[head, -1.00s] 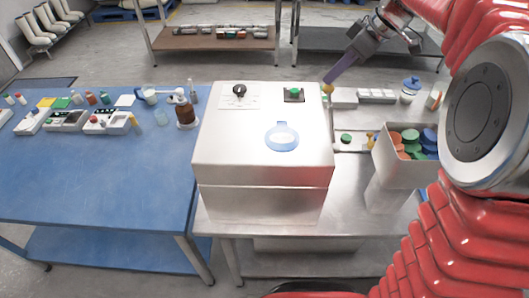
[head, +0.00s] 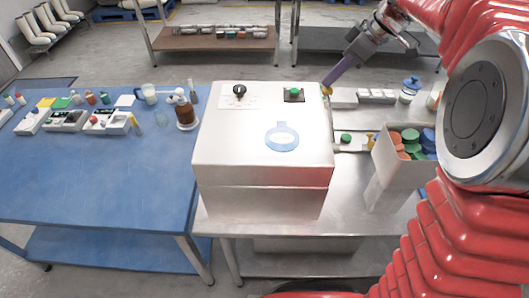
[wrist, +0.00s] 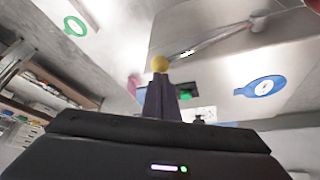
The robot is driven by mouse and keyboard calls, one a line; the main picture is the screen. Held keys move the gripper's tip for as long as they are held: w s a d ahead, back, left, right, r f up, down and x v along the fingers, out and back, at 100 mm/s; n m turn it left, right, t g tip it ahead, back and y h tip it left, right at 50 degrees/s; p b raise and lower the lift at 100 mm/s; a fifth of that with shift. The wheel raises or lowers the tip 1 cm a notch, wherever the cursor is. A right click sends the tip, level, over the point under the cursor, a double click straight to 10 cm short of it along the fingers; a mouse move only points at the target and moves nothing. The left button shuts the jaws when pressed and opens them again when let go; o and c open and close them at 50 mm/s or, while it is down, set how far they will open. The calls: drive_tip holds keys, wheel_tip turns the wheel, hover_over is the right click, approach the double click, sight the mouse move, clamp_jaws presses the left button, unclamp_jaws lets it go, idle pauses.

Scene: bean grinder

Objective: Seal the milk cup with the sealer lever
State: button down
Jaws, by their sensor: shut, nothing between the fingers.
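A lever with a yellow ball end (head: 326,90) stands at the right edge of a large steel box (head: 263,153). In the wrist view the yellow ball (wrist: 160,63) is right at my fingertips, with a grey rod (wrist: 215,42) running right from it. My gripper (head: 330,84), with purple fingers, is shut with nothing between them. It is at the ball; whether it touches I cannot tell. The wrist view also shows my gripper (wrist: 161,76) from behind. I cannot make out a milk cup under the lever; the box hides part of that area.
The box top bears a black knob (head: 239,90), a green button (head: 294,92) and a blue ring (head: 282,137). An open bin of coloured lids (head: 376,160) stands to the right. The blue table (head: 90,185) at left holds bottles and trays; its front is clear.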

drive_tip(key=shift+w+f, duration=0.15)
drive_tip(key=shift+f, duration=0.55)
drive_tip(key=shift+w+f, duration=0.1)
drive_tip(key=shift+f, duration=0.55)
idle(3.7)
drive_tip(key=shift+r, duration=0.1)
idle(1.2)
wheel_tip(320, 180, up, 16)
idle(2.3)
